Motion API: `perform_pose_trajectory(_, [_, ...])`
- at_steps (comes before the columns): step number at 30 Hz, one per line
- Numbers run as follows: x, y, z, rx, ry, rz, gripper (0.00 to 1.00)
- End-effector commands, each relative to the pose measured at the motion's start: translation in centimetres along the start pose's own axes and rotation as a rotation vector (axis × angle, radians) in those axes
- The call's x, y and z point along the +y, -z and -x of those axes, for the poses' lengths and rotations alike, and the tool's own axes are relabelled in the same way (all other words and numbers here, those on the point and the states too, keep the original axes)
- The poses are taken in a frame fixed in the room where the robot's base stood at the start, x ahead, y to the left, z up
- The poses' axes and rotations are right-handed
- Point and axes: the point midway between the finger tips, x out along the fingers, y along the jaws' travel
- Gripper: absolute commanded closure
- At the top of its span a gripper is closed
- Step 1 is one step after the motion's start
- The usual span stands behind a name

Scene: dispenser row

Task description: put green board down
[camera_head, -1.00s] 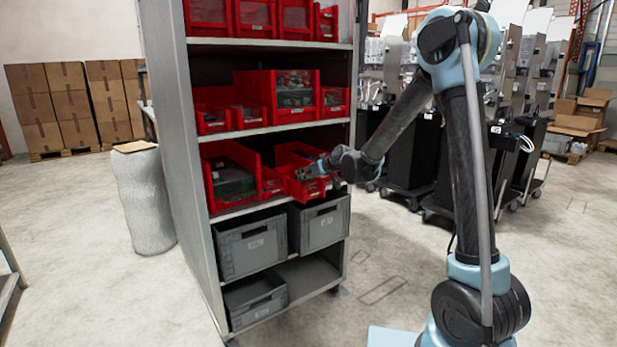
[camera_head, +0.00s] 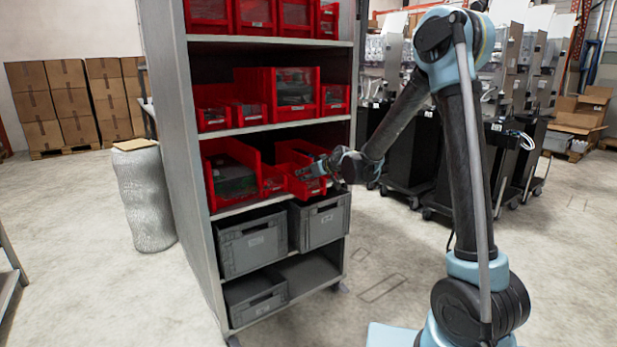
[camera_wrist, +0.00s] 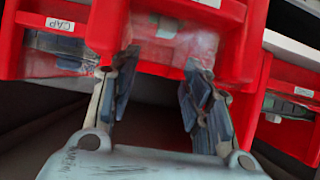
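My gripper (camera_wrist: 162,78) is open in the wrist view, its two dark fingers apart with nothing seen held between them. The fingertips are at the front of a red bin (camera_wrist: 232,50) with a clear front panel. In the head view my gripper (camera_head: 310,171) is at the front of the right red bin (camera_head: 296,153) on the shelf above the grey crates. No separate green board can be made out for sure. Dark greenish contents (camera_head: 234,180) show in the larger red bin (camera_head: 211,189) to the left. The inside of the bin at my gripper is mostly hidden.
The grey rack (camera_head: 190,150) has more red bins on the shelves above. Grey crates (camera_head: 252,243) stand on the lower shelves. A wrapped roll (camera_head: 145,200) stands left of the rack. Black carts (camera_head: 402,150) stand behind my arm. The floor at the front right is partly clear.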

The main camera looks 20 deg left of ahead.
Motion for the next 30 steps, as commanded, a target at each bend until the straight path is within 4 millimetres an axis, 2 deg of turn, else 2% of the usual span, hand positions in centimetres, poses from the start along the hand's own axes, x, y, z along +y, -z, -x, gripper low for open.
perform_pose_trajectory(7, [0.1, 0.2, 0.2, 0.0, -0.001, 0.0, 0.52])
perform_pose_trajectory(11, [0.1, 1.2, 0.8, 0.0, -0.001, 0.0, 0.52])
perform_pose_trajectory(30, [0.1, 1.0, 9.2, -0.001, -0.002, -0.001, 0.52])
